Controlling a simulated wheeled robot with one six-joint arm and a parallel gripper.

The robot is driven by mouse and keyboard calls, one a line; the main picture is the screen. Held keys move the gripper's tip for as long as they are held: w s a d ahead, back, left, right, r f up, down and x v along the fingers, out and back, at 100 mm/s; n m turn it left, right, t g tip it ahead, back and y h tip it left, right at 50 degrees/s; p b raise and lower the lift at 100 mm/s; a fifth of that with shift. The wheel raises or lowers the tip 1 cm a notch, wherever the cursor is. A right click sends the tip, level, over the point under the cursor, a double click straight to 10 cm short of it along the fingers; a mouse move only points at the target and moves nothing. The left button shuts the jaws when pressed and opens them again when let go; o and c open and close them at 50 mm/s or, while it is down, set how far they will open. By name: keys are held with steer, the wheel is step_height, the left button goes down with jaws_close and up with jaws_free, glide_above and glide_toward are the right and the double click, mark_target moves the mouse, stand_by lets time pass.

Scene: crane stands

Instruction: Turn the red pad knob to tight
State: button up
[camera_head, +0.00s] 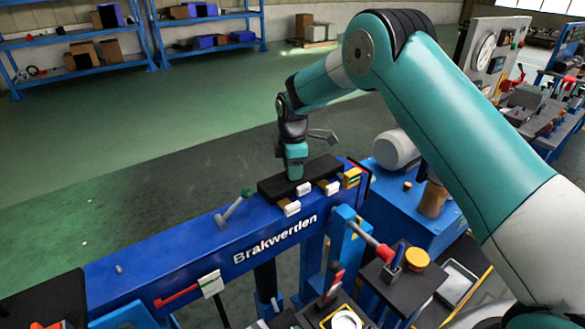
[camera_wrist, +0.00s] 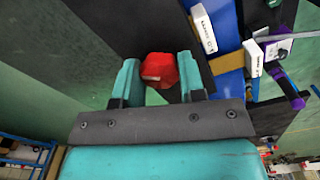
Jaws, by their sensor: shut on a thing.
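The red pad knob (camera_wrist: 160,67) shows in the wrist view between the two teal fingers of my gripper (camera_wrist: 158,80). It has a faceted side and a small pale mark on it. My gripper is shut on it. In the head view my gripper (camera_head: 293,172) points down at the black block (camera_head: 272,190) on top of the blue beam (camera_head: 200,245). The knob is hidden there behind the fingers. Its turn position cannot be read.
White labels (camera_head: 291,208) stand along the black block's front edge. A green-knobbed lever (camera_head: 234,207) rises left of my gripper. A red-handled lever (camera_head: 370,242) and a yellow button (camera_head: 417,259) are nearer me. A grey cylinder (camera_head: 397,150) lies to the right.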

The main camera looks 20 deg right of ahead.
steer(key=m, duration=0.3)
steer(key=shift+m+b, duration=0.3)
steer(key=shift+m, duration=0.1)
steer(key=m, duration=0.3)
steer(key=shift+m, duration=0.3)
steer(key=m, duration=0.7)
steer(key=shift+b, duration=0.4)
steer(key=m, duration=0.6)
steer(key=shift+r+m, duration=0.1)
steer(key=shift+m, duration=0.2)
steer(key=m, duration=0.5)
steer(key=shift+w, duration=0.1)
steer(key=shift+m, duration=0.3)
steer(key=o, duration=0.9)
steer(key=shift+o, duration=0.2)
